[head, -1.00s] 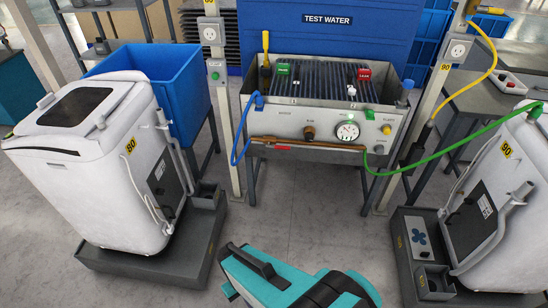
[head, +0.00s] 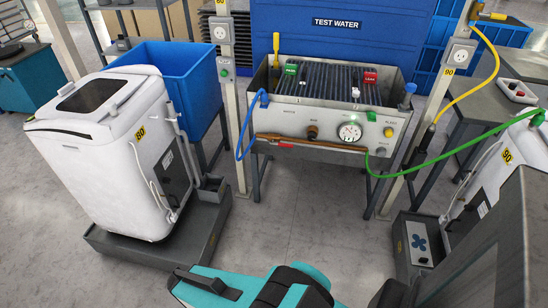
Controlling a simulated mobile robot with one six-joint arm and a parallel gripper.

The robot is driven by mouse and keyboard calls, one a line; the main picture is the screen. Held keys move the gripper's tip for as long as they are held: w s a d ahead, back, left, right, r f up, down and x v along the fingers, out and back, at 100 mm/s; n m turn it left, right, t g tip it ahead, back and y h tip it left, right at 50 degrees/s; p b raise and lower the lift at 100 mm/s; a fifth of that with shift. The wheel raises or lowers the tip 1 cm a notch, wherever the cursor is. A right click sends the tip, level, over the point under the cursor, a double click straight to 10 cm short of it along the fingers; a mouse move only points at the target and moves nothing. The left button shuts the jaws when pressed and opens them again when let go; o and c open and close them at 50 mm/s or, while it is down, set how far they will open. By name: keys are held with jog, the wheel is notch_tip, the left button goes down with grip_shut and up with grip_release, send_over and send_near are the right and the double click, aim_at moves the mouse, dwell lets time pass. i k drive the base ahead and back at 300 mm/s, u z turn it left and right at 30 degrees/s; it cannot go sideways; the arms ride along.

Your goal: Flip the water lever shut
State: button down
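A small red lever (head: 286,145) sits on the copper pipe (head: 312,143) along the lower front of the test water bench (head: 320,122). It appears to lie roughly along the pipe, but it is too small to tell its exact setting. The bench panel has a round gauge (head: 350,132), a brown knob (head: 313,131) and a yellow knob (head: 388,132). My teal arm parts show at the bottom, well short of the bench. A large grey block, apparently mine, fills the lower right. I cannot make out my gripper's fingertips in the view.
A white appliance (head: 112,165) stands in a grey tray (head: 150,248) at the left, before a blue bin (head: 182,82). Another white appliance (head: 515,155) is at the right, partly hidden. A green hose (head: 455,152) runs to the bench. Floor (head: 285,215) before the bench is clear.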

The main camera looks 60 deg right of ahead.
aim_at(279, 145)
jog(key=u, duration=0.5)
jog(key=k, duration=1.05)
jog(key=z, duration=1)
jog(key=i, duration=1.1)
jog(key=u, duration=0.15)
